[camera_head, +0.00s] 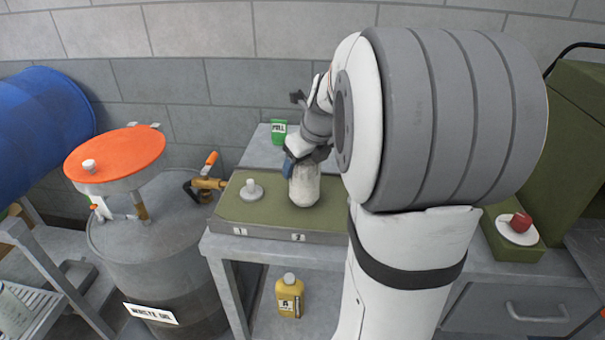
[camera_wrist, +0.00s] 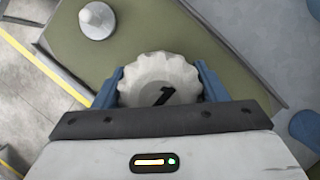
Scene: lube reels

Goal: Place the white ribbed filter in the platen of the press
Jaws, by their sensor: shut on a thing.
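The white ribbed filter (camera_wrist: 160,72) is between the two blue fingers of my gripper (camera_wrist: 160,84) in the wrist view. Its scalloped, ribbed rim and a black mark on its end face the camera. In the head view the filter (camera_head: 305,188) hangs upright below my gripper (camera_head: 303,166), over the right part of a green-topped tray (camera_head: 275,212). My gripper is shut on it. I cannot tell whether its bottom touches the tray. The press is not clearly identifiable; a green machine (camera_head: 580,125) stands at the far right, partly cut off.
A grey-white knobbed piece (camera_head: 252,190) stands on the tray, left of the filter. A white dish with a red object (camera_head: 520,222) sits before the green machine. A drum (camera_head: 150,250) with an orange-topped funnel (camera_head: 115,160) stands left. A green carton (camera_head: 279,132) is behind the tray.

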